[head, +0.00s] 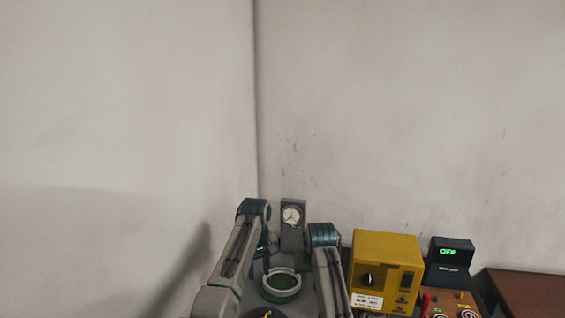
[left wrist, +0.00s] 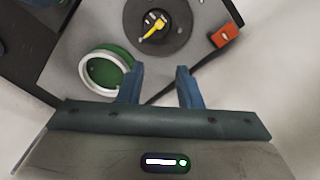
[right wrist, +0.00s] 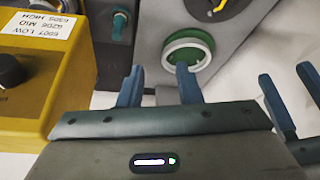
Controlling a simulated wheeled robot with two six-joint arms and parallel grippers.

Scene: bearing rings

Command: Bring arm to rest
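My left gripper (left wrist: 159,82) is open and empty in the left wrist view, above the grey machine plate. My right gripper (right wrist: 159,82) is open and empty in the right wrist view. My left gripper's blue fingers (right wrist: 290,95) also show at the right of that view, apart from my right gripper. In the head view both arms reach forward, and their fingers are mostly hidden. A white ring around a green disc (head: 281,286) lies between the arms. It also shows in the left wrist view (left wrist: 84,81) and the right wrist view (right wrist: 188,40).
A dial gauge (head: 292,216) stands behind the arms. A yellow box (head: 385,250) is just right of my right arm. Beyond it is a dark display reading OFF (head: 449,263). A yellow pointer (left wrist: 154,27) sits on a dark round knob. Walls close in behind and left.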

